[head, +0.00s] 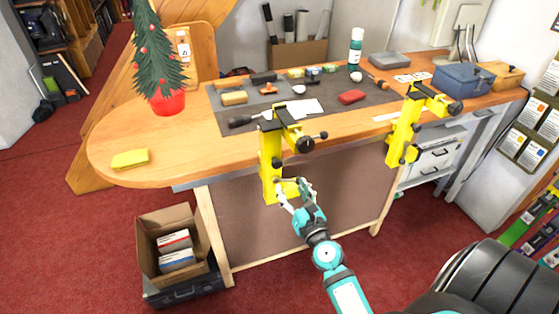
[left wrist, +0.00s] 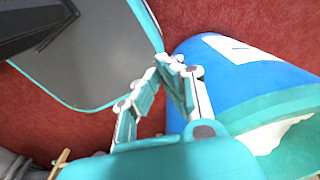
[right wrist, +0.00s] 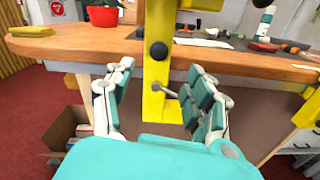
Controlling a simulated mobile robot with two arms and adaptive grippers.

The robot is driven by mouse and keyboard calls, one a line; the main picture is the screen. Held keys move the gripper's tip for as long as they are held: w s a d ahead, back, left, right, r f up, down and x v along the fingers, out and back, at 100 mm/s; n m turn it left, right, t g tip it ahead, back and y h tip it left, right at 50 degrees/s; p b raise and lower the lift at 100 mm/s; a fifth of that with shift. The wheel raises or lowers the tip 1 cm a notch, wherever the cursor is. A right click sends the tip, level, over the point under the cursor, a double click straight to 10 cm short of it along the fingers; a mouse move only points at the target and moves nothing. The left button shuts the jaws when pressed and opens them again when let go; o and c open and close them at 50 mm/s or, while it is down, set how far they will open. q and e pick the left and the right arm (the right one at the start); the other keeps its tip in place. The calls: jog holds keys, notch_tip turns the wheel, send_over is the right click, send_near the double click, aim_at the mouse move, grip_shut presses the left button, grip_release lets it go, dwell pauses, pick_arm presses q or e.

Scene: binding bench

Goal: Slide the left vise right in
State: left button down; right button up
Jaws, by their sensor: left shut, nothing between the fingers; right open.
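The left vise (head: 268,165) is yellow and stands upright at the bench's front edge, its lower part hanging below the top. It has a black knob and a side screw handle. My right gripper (head: 293,191) is at the vise's lower end, in front of the bench. In the right wrist view the open fingers (right wrist: 160,82) stand on either side of the yellow bar (right wrist: 155,75); I cannot tell whether they touch it. A second yellow vise (head: 404,130) stands farther right on the same edge. My left gripper (left wrist: 168,62) is shut and empty, away from the bench.
The wooden bench (head: 120,150) carries a dark mat (head: 225,120) with tools, a potted tree (head: 165,100) and a yellow sponge (head: 130,158). A blue bin (left wrist: 225,85) is close to my left gripper.

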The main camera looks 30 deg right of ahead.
aim_at(278, 165)
jog(key=x, duration=1)
jog(key=shift+w+a, duration=0.1)
jog(key=shift+w, duration=0.1)
jog(key=shift+w+d, duration=0.2)
jog(key=shift+w, duration=0.5)
pick_arm(q)
jog(key=shift+w+a+r, duration=0.5)
jog(key=shift+w, duration=0.25)
pick_arm(e)
jog(key=shift+c, duration=0.2)
pick_arm(q)
jog(key=shift+s, duration=0.15)
pick_arm(e)
grip_shut()
